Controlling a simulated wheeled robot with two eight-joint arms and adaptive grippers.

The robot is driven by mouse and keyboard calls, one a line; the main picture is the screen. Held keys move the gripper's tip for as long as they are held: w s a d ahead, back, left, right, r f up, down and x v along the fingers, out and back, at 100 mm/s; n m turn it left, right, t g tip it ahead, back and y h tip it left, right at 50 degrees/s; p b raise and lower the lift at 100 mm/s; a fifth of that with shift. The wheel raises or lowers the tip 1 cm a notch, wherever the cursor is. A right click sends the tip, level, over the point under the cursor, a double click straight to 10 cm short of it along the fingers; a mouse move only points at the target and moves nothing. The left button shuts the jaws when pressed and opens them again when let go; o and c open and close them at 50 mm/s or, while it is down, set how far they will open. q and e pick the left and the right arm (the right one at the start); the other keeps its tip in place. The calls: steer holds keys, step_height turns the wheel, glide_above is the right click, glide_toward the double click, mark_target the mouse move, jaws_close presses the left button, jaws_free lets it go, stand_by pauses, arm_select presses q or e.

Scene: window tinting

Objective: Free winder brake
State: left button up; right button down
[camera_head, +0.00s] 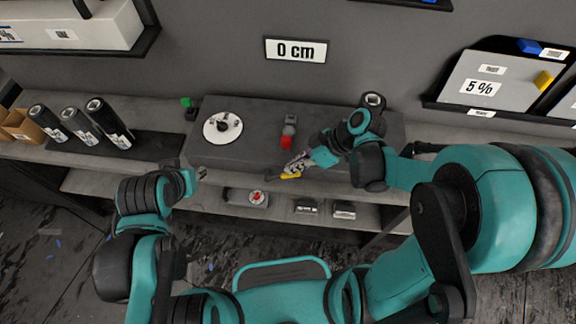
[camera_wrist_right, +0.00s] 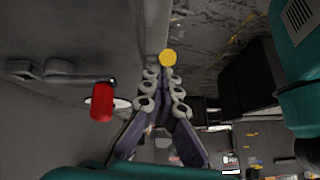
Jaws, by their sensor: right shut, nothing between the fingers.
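The dark grey winder housing (camera_head: 245,155) sits on the bench, with a white disc (camera_head: 222,127) on its left part. A grey lever with a red end (camera_head: 286,141) is on its middle; the red end (camera_wrist_right: 102,102) also shows in the right wrist view. A yellow handle (camera_head: 290,175) is at the housing's front edge; its round yellow end (camera_wrist_right: 168,57) shows just past my right fingertips. My right gripper (camera_head: 293,166) is shut and empty, close beside the yellow handle; I cannot tell whether they touch. My left gripper (camera_head: 197,174) is left of it, small and partly hidden.
Several dark rolls (camera_head: 82,126) stand on the left mat. A lower shelf holds a box with a red dial (camera_head: 257,197). A "5 %" panel (camera_head: 480,85) is on the right wall shelf.

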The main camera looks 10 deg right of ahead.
steer(key=shift+s+d+f+b, duration=0.15)
steer(key=shift+d+f+b, duration=0.2)
steer(key=shift+d+f, duration=0.15)
steer(key=shift+s+f, duration=0.1)
steer(key=shift+f, duration=0.05)
steer(key=shift+s+f, duration=0.1)
steer(key=w+a+r+p+v, duration=0.1)
steer(key=p+v, duration=0.4)
steer(key=v, duration=0.7)
steer(key=shift+w+p, duration=0.2)
steer(key=shift+p, duration=0.15)
steer(key=shift+a, duration=0.2)
